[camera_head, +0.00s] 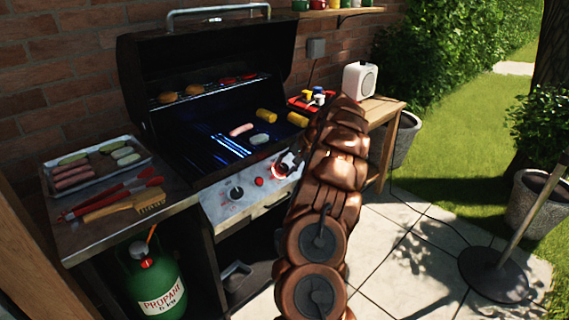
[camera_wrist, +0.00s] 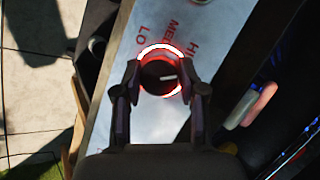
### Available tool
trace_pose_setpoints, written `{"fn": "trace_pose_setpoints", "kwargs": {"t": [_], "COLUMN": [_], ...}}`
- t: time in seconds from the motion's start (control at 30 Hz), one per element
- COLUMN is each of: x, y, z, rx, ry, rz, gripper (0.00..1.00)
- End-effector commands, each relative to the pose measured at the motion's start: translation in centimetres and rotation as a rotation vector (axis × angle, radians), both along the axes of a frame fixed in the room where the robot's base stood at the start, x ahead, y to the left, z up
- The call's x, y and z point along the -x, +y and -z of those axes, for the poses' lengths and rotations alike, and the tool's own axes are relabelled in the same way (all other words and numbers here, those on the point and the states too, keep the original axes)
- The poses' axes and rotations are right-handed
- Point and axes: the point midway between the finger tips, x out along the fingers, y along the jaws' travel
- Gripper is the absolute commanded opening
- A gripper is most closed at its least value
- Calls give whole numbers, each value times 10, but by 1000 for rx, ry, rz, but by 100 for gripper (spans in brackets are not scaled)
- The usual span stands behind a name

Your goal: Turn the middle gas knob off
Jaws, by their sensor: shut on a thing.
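The grill's front panel (camera_head: 215,208) carries a black knob (camera_head: 237,193) at left, a small red button (camera_head: 259,182), and a knob with a red-lit ring, mostly hidden by my arm. In the wrist view this lit-ring knob (camera_wrist: 155,72) is dark, with a short white mark pointing right. The letters LO, MED and HI are printed beyond it. My gripper (camera_wrist: 160,84) is shut on this knob, one finger on each side. My gripper also shows at the panel in the head view (camera_head: 288,165). Any knob further right is hidden by my arm.
The open grill (camera_head: 205,60) holds sausages, patties and corn. A tray (camera_head: 141,151) of food, red tongs (camera_head: 110,193) and a brush (camera_head: 140,203) lie on the left shelf. A green propane tank (camera_head: 152,278) stands below.

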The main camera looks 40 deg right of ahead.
Motion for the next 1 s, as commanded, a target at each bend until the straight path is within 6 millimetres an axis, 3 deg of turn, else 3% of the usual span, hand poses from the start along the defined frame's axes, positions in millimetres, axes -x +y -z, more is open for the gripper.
{"fn": "trace_pose_setpoints", "kwargs": {"t": [0.5,1.0], "x": [2,3], "y": [-2,-3], "z": [1,2], "rx": [-313,-441], "ry": [-5,-8], "rz": [318,445], "gripper": [6,6]}}
